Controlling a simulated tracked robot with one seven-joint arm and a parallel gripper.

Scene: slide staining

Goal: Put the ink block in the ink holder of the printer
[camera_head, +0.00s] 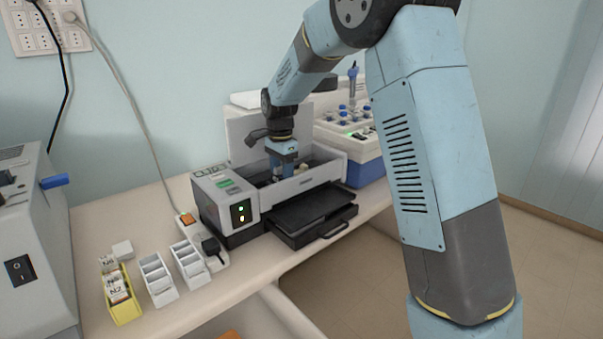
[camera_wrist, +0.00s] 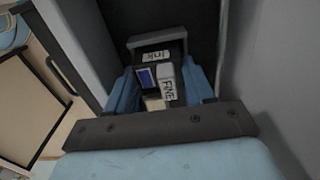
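The printer (camera_head: 312,182) stands on the table with its top open. My gripper (camera_head: 285,168) points down into the opening; its fingertips are mostly hidden by the printer's front wall. In the wrist view, the two blue fingers of my gripper (camera_wrist: 162,92) are spread apart. Between them I see a white block with a printed label (camera_wrist: 168,85), which looks like the ink block, beside a small blue patch. Just beyond it is a dark holder with an ink label (camera_wrist: 153,54). The block looks seated at the holder, but its exact contact with the holder and the fingers is unclear.
Walls of the printer rise close around my gripper. A dark output tray (camera_head: 310,208) juts from the printer's front. White slide racks (camera_head: 158,278) and a yellow rack (camera_head: 122,307) stand at the left. A blue and white device (camera_head: 366,162) stands behind, at the right.

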